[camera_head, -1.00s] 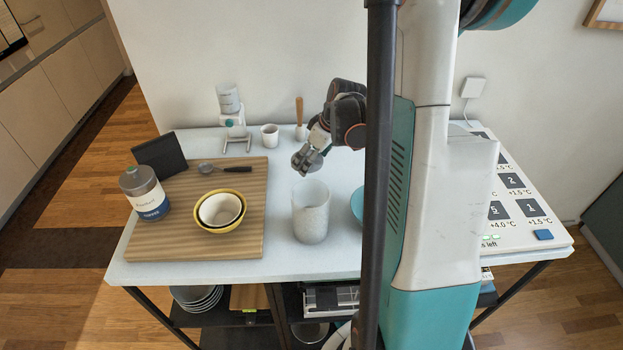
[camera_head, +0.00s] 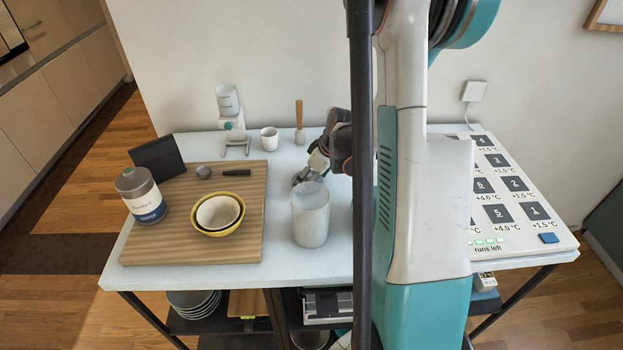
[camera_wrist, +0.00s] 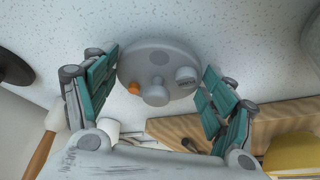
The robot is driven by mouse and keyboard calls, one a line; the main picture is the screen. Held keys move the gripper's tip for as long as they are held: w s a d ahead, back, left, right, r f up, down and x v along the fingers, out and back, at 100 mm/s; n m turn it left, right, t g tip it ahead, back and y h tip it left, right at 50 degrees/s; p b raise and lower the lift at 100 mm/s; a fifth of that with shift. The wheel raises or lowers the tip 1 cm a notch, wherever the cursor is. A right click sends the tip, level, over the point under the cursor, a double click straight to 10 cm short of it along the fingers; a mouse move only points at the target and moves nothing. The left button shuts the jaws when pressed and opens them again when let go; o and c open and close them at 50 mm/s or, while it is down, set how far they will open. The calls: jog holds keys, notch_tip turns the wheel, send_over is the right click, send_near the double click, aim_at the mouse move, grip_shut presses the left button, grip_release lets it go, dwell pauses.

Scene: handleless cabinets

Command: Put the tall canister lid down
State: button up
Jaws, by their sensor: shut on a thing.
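The tall canister (camera_head: 311,220) is a pale grey, speckled cylinder standing upright and uncovered at the front middle of the table. In the wrist view, a round grey lid (camera_wrist: 160,58) with a small knob and an orange dot lies between the fingers of my gripper (camera_wrist: 158,90). My gripper is shut on the lid. In the head view, my gripper (camera_head: 307,176) is low behind the canister, and the canister and my arm partly hide it. The lid is close to the white table top (camera_head: 275,215); I cannot tell whether it touches.
A wooden board (camera_head: 190,245) on the left carries nested bowls (camera_head: 238,228), a labelled jar (camera_head: 141,196) and a dark-handled utensil (camera_head: 235,172). A white cup (camera_head: 269,139) and a wooden-handled brush (camera_head: 299,120) stand at the back. A numbered panel (camera_head: 525,235) is on the right.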

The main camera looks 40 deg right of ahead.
jog(key=o, duration=1)
jog(key=shift+o, duration=0.2)
jog(key=shift+r+p, duration=0.3)
jog(key=p+v, duration=0.3)
jog(key=v, duration=0.8)
jog(key=shift+s+r, duration=0.2)
jog(key=shift+r, duration=0.1)
